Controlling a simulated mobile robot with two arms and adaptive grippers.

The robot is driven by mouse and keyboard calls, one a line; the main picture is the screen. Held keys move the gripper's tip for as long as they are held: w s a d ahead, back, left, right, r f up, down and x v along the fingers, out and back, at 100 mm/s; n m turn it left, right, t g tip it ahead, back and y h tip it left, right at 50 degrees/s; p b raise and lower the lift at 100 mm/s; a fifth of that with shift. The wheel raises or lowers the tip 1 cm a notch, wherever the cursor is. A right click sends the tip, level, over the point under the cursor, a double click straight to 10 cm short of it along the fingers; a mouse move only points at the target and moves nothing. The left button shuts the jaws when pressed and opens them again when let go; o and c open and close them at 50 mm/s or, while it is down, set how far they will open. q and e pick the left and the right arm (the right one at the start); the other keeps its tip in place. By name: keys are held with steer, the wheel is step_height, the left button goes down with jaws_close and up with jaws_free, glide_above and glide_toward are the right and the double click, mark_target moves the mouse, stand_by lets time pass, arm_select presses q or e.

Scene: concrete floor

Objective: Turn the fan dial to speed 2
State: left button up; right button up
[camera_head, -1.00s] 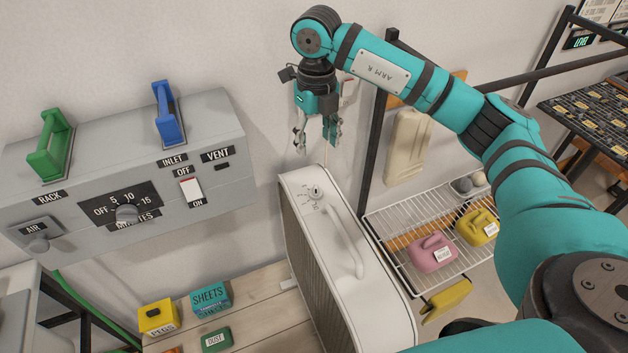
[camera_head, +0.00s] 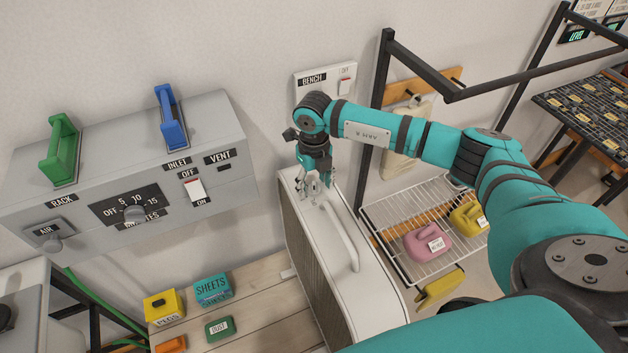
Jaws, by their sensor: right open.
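My left gripper is not in view.
A grey control box (camera_head: 130,180) with a timer knob, green handle and blue handle is at left. A wall switch marked BENCH (camera_head: 345,85) is behind my right arm. A wire rack (camera_head: 400,215) holds pink and yellow jugs. Small boxes lie on the bench (camera_head: 255,290).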

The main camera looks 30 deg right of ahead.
jaws_close()
steer(key=shift+m, duration=0.4)
steer(key=m+b, duration=0.1)
steer(key=m, duration=0.2)
steer(key=shift+b, duration=0.4)
steer(key=m+b, duration=0.1)
steer(key=m, duration=0.3)
steer(key=m+b, duration=0.1)
steer(key=m, duration=0.8)
steer(key=shift+r+m+b, duration=0.1)
steer(key=shift+m+b, duration=0.2)
steer(key=shift+m, duration=0.1)
